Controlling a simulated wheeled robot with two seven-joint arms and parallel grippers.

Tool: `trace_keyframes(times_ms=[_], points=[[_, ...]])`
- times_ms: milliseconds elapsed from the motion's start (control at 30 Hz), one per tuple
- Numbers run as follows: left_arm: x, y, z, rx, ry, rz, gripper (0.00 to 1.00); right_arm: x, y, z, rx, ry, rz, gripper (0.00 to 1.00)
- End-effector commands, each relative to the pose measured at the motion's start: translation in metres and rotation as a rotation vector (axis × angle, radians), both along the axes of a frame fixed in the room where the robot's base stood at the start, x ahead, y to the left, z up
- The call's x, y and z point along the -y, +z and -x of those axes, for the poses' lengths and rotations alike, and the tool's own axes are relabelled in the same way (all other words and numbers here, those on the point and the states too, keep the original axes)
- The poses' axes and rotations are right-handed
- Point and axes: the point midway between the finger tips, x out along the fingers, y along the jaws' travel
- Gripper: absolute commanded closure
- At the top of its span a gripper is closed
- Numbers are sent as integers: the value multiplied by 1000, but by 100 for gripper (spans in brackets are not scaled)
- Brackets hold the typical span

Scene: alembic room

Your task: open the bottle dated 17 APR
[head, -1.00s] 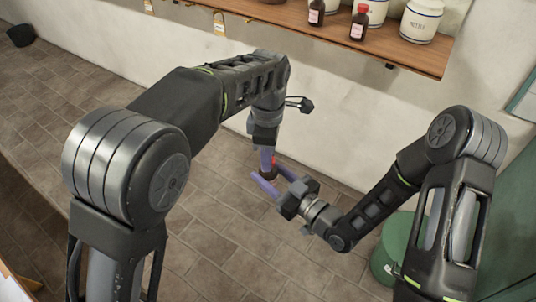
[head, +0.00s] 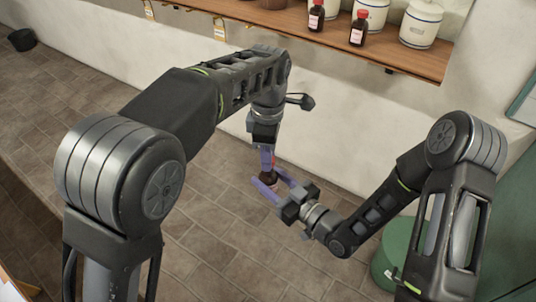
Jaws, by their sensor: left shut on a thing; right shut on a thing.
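A small dark brown bottle (head: 267,179) is held in mid-air in front of the wall, above the floor. My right gripper (head: 268,188) is shut around its body from the lower right. My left gripper (head: 268,160) points down from above and is shut on the bottle's red cap (head: 274,159). The fingers hide most of the bottle and cap. I cannot tell whether cap and bottle still touch. The bottle's label and date cannot be read here.
A wooden shelf (head: 290,36) on the wall carries two red-capped brown bottles (head: 316,15) (head: 357,28) and white jars (head: 421,22). A green round container (head: 388,262) stands on the floor behind my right arm. Tiled floor lies open below the grippers.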

Motion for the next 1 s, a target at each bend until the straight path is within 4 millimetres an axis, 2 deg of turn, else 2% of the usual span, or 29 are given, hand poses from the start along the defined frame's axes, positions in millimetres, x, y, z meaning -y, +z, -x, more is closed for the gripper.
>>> trace_keyframes(times_ms=[167,500,1000], points=[[0,4,0,2,0,1,100,0,1,0,1,0,-1,100],[0,39,0,1,0,1,100,0,0,0,1,0,-1,100],[0,41,0,0,0,0,100,1,1,0,2,-1,-1,100]])
